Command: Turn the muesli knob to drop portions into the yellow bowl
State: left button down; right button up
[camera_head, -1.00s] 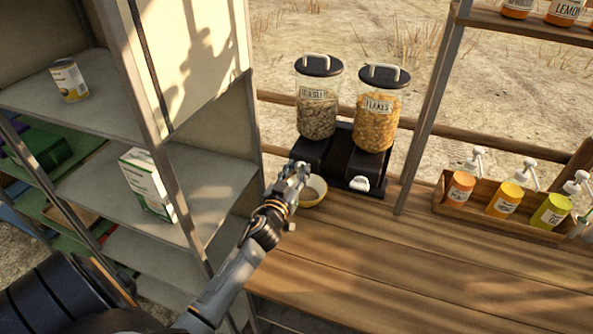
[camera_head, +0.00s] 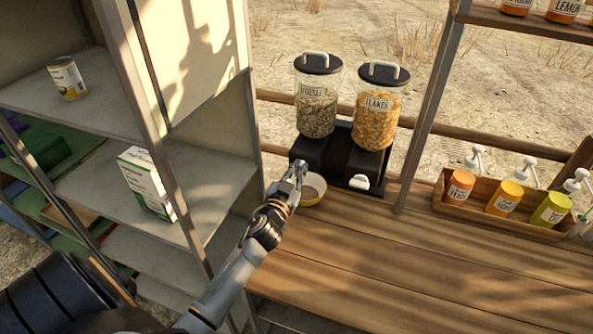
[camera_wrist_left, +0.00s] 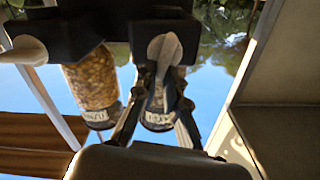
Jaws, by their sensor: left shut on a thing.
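The muesli dispenser (camera_head: 317,108) stands on a black base at the back of the wooden counter, left of the flakes dispenser (camera_head: 376,115). My left gripper (camera_head: 299,172) is at the front of the muesli side, shut on the pale muesli knob (camera_wrist_left: 165,47), which shows between its fingers in the upside-down left wrist view. In the head view the gripper hides this knob. The yellow bowl (camera_head: 313,203) sits on the counter below the muesli outlet, partly hidden by the gripper. Brownish contents show in it. My right gripper is not in view.
The white flakes knob (camera_head: 359,183) is close on the right. A metal shelf (camera_head: 205,190) with a can and a carton stands close on the left. A wooden tray (camera_head: 493,222) of pump bottles is at the right. The counter's front is clear.

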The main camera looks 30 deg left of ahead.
pick_arm(q)
jog(key=shift+w+d+f+m+b, duration=0.1)
jog(key=shift+d+f+m+b, duration=0.25)
jog(key=shift+m, duration=2.1)
jog(key=shift+d+f+m+b, duration=0.1)
jog(key=shift+f+m+b, duration=0.3)
jog(key=shift+m, duration=2)
jog(key=shift+w+d+f+m+b, duration=0.1)
jog(key=shift+d+f+m+b, duration=0.25)
jog(key=shift+m, duration=2.1)
jog(key=shift+a+r, duration=0.1)
jog(key=c, duration=1.4)
grip_release()
jog(key=shift+s, duration=0.1)
jog(key=v, duration=1.2)
